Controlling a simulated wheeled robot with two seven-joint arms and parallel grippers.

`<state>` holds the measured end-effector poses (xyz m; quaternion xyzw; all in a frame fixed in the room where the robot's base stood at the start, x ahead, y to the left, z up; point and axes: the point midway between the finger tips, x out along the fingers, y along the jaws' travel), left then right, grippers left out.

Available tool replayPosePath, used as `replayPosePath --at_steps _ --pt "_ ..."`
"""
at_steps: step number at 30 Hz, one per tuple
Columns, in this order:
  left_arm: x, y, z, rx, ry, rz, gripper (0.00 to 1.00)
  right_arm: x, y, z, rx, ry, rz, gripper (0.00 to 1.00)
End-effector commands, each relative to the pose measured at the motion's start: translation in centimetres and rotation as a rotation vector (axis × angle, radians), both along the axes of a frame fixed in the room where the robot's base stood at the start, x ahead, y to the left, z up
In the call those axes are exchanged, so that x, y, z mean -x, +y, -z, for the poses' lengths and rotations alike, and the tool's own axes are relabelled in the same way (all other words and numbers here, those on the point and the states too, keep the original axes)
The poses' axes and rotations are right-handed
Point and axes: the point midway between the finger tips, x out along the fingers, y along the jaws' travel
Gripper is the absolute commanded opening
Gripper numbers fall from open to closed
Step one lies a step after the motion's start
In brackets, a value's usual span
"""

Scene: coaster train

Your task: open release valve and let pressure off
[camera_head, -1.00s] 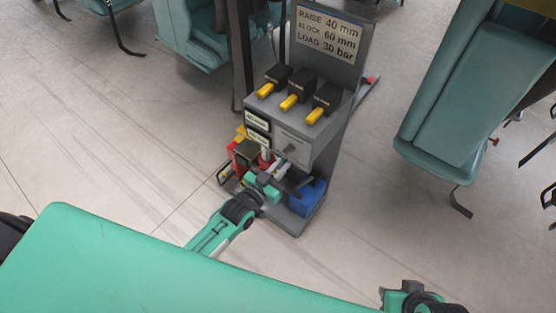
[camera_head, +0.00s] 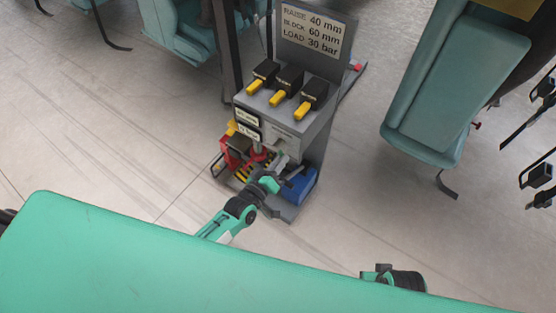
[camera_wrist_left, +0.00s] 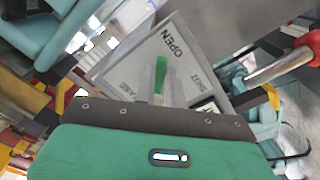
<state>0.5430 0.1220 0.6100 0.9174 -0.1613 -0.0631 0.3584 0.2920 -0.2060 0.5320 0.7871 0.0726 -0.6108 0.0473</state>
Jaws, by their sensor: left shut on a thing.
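The grey valve panel (camera_head: 287,136) is on the front of the grey stand in the head view. In the left wrist view the panel (camera_wrist_left: 130,68) carries the words OPEN and SHUT. A lever with a green part (camera_wrist_left: 160,74) stands out over the panel in that view, pointing between the two words. My left gripper (camera_head: 281,166) is at the panel's lower edge, shut on the valve lever; its fingers are mostly hidden behind its own green body in the wrist view. Part of my right arm shows at the bottom right of the head view; its fingers do not show.
Three black switches with yellow levers (camera_head: 278,98) sit on the stand's ledge, below a sign (camera_head: 311,32). A red-based part (camera_head: 236,150) and a blue cylinder (camera_head: 300,186) are low on the stand. Teal seats (camera_head: 455,90) stand at right. Open floor lies at left.

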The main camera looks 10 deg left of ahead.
Motion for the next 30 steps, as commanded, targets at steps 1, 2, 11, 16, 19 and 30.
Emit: replayPosePath --at_steps 1,2,11,16,19,30 --pt "0.02 -0.06 -0.08 0.014 0.006 0.001 0.0 -0.01 0.01 0.07 0.0 0.002 0.0 0.36" --pt "0.03 -0.09 -0.09 0.021 0.009 0.001 0.0 -0.01 0.01 0.14 0.0 0.002 0.0 0.36" --pt "0.06 -0.17 -0.13 0.054 0.02 0.001 0.0 0.07 -0.02 0.62 0.002 0.009 0.0 0.36" --pt "0.06 -0.18 -0.13 0.054 0.02 0.001 0.0 0.07 -0.03 0.64 0.002 0.009 0.0 0.36" --pt "0.06 -0.17 -0.14 0.054 0.02 0.001 0.0 0.06 -0.03 0.64 0.002 0.009 0.0 0.36" --pt "0.06 -0.16 -0.16 0.053 0.019 0.0 0.34 -0.02 -0.01 0.5 0.001 0.005 0.0 0.36"
